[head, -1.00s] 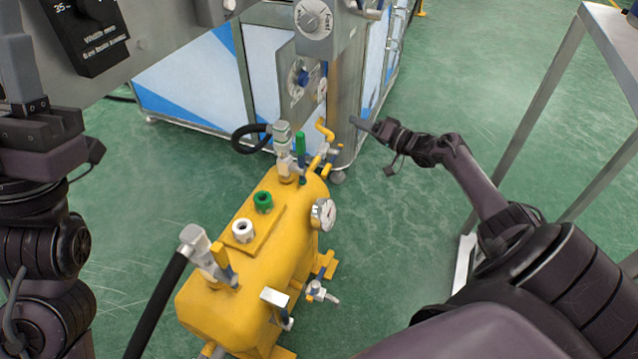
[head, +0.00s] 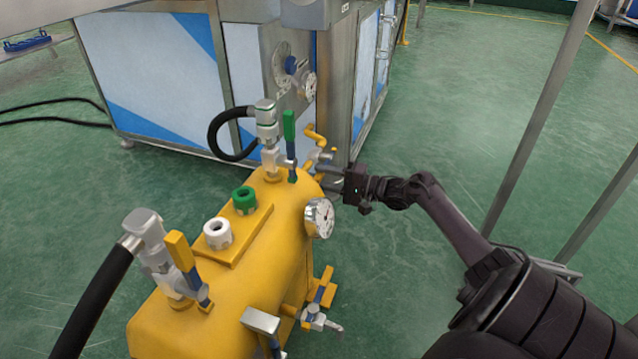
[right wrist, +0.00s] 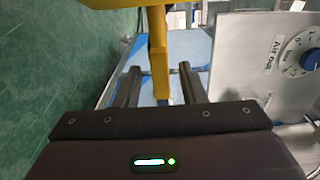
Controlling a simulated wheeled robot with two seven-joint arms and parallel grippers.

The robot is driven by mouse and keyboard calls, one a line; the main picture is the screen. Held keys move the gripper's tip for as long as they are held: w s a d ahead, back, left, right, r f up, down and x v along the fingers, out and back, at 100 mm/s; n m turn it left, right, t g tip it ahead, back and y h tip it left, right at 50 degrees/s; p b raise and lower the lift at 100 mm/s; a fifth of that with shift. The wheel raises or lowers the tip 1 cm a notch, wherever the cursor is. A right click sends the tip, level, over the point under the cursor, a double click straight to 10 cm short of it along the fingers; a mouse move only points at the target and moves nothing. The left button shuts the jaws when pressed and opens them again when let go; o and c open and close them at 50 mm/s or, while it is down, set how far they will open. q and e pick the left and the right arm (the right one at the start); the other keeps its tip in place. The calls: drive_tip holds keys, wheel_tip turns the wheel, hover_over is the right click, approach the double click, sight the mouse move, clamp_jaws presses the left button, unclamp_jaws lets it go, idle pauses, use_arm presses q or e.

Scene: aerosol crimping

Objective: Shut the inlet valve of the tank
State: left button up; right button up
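The yellow tank (head: 235,275) stands on the floor in the head view. A green lever (head: 289,126) stands upright on a valve at its far end, beside a hose fitting. A yellow lever (head: 181,252) stands upright on the near-end valve. A bent yellow handle (head: 316,135) sits at the far right end. My right gripper (head: 328,177) is close to that end from the right, below the bent handle. In the right wrist view the gripper (right wrist: 158,88) is open, with a yellow bar (right wrist: 158,50) between its fingers; contact cannot be told. My left gripper is out of view.
A steel machine (head: 160,75) with a dial panel stands just behind the tank. A pressure gauge (head: 319,218) juts from the tank's right side, near my right arm. A black hose (head: 90,305) runs from the near fitting. A metal frame (head: 540,115) stands at right; green floor lies between.

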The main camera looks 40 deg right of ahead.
drive_tip(key=shift+x, duration=0.85)
clamp_jaws()
